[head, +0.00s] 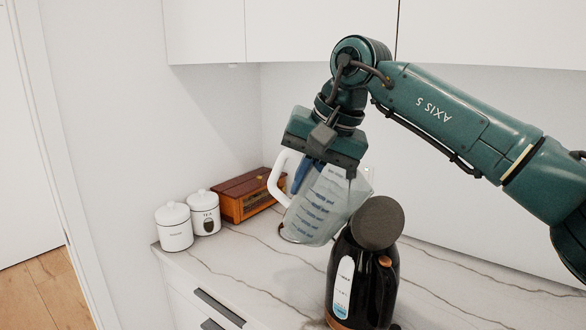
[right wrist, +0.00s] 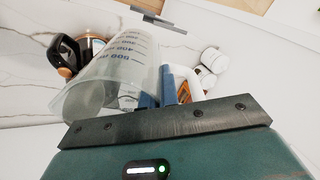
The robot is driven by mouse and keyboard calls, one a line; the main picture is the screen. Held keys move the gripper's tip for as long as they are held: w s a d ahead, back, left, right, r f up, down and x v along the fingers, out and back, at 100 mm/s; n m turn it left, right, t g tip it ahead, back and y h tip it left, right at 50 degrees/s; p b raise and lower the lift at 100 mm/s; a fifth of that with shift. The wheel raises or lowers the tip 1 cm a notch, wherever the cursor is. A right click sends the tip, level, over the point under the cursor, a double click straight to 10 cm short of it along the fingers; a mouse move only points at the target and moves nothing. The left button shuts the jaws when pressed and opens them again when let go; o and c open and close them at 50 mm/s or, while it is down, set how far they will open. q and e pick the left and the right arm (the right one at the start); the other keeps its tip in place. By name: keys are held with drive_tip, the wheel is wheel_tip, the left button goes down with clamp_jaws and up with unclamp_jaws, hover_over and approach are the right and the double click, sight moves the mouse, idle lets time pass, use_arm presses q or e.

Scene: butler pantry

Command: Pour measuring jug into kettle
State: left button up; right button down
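The clear measuring jug (head: 325,205) with blue markings and a white handle (head: 281,178) is off the counter, tilted toward the right, beside and partly behind the kettle. My right gripper (head: 303,172) is shut on it near the handle; its blue fingers (right wrist: 157,92) show beside the jug (right wrist: 115,75) in the right wrist view. I cannot tell whether the jug holds liquid. The black kettle (head: 375,285) stands upright on the counter, its round grey lid (head: 377,222) raised. Its opening is hidden in the head view. The kettle (right wrist: 68,50) is left of the jug in the right wrist view. My left gripper is out of view.
Two white lidded canisters, one (head: 174,228) in front of the other (head: 203,212), and a wooden radio-like box (head: 247,194) stand at the counter's left back. The marble counter (head: 230,262) is clear between them and the kettle. White cabinets (head: 320,30) hang above.

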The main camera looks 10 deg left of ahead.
drive_tip(key=s+d+f, duration=0.4)
drive_tip(key=d+f, duration=0.4)
drive_tip(key=d, duration=0.1)
drive_tip(key=s+d+f, duration=0.5)
drive_tip(key=d+f, duration=0.4)
drive_tip(key=d, duration=0.1)
drive_tip(key=s+d+f+m, duration=0.1)
drive_tip(key=s+d+f, duration=0.3)
drive_tip(key=d+f, duration=0.5)
drive_tip(key=shift+s+d+t, duration=0.3)
drive_tip(key=shift+d, duration=0.3)
drive_tip(key=shift+f, duration=0.1)
